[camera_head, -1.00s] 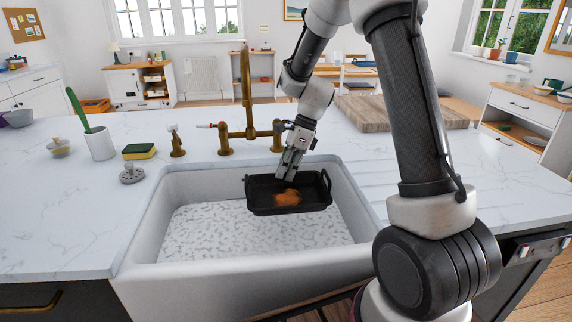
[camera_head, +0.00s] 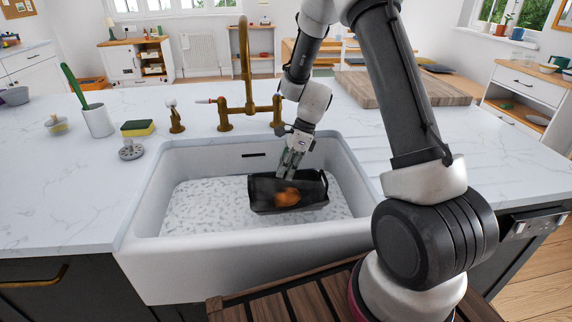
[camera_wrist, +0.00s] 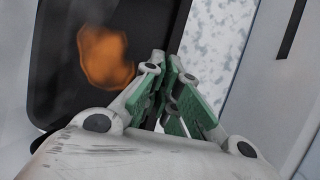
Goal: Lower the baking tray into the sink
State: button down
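The black baking tray (camera_head: 262,199) with an orange-brown stain is inside the white sink (camera_head: 200,250), right of its middle. Its lower part looks hazy, and I cannot tell whether it touches the bottom. My gripper (camera_head: 290,173) comes down from behind and is at the tray's far rim. In the wrist view the tray (camera_wrist: 60,75) lies left of the fingers. The green-padded fingers (camera_wrist: 170,68) come together at its edge, with the rim pinched between them. The exact contact is partly hidden by the fingers.
A brass tap (camera_head: 247,90) stands behind the sink. A sponge (camera_head: 137,128), a drain strainer (camera_head: 131,150) and a white cup with a green brush (camera_head: 98,121) are on the left counter. A wooden board (camera_head: 400,88) lies at the back right. Speckled white foam (camera_head: 215,205) fills the sink floor area.

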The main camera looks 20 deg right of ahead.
jog(key=shift+f, duration=5.25)
jog(key=c, duration=1.6)
grip_release()
jog(key=shift+o, duration=0.2)
jog(key=shift+w, duration=0.1)
